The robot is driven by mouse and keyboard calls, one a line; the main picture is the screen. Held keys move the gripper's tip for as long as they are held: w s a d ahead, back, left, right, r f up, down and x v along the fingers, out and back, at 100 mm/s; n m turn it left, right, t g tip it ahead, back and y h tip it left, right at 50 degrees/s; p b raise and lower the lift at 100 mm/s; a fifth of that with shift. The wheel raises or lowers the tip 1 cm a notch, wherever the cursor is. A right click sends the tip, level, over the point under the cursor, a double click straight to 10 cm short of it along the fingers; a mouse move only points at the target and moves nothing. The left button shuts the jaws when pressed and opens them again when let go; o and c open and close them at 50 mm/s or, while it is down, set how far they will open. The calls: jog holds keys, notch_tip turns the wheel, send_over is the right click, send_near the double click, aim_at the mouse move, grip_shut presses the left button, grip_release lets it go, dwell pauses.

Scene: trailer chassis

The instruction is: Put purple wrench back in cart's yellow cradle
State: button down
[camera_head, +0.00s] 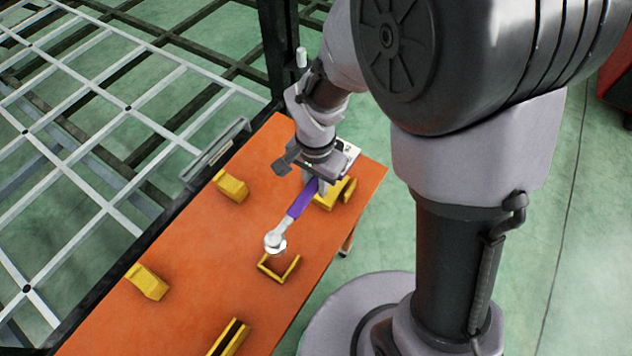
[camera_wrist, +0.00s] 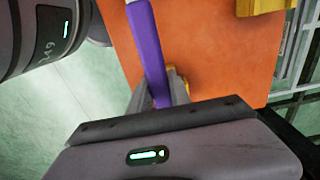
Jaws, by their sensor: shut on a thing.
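The purple wrench has a purple handle (camera_head: 302,198) and a silver head (camera_head: 275,241). My gripper (camera_head: 318,184) is shut on the handle near its far end. The handle also shows between the fingers in the wrist view (camera_wrist: 148,45). The wrench lies along the line between a yellow U-shaped bracket (camera_head: 281,276) and a yellow block (camera_head: 331,199) on the orange cart top (camera_head: 200,262). Its silver head is over or just behind the bracket. I cannot tell whether the wrench touches either yellow piece. My gripper and wrist partly hide the block.
Other yellow holders stand on the cart: one at the back (camera_head: 231,185), one at the left (camera_head: 148,282) and one at the front (camera_head: 229,338). A grey metal chassis frame (camera_head: 100,120) runs along the cart's left side. The cart's middle is clear.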

notch_tip(320, 180, down, 10)
jog(key=b, duration=0.9)
jog(key=shift+f, duration=0.15)
dwell(0.5)
jog(key=c, duration=1.1)
grip_release()
jog(key=shift+o, duration=0.3)
jog(key=o, duration=0.4)
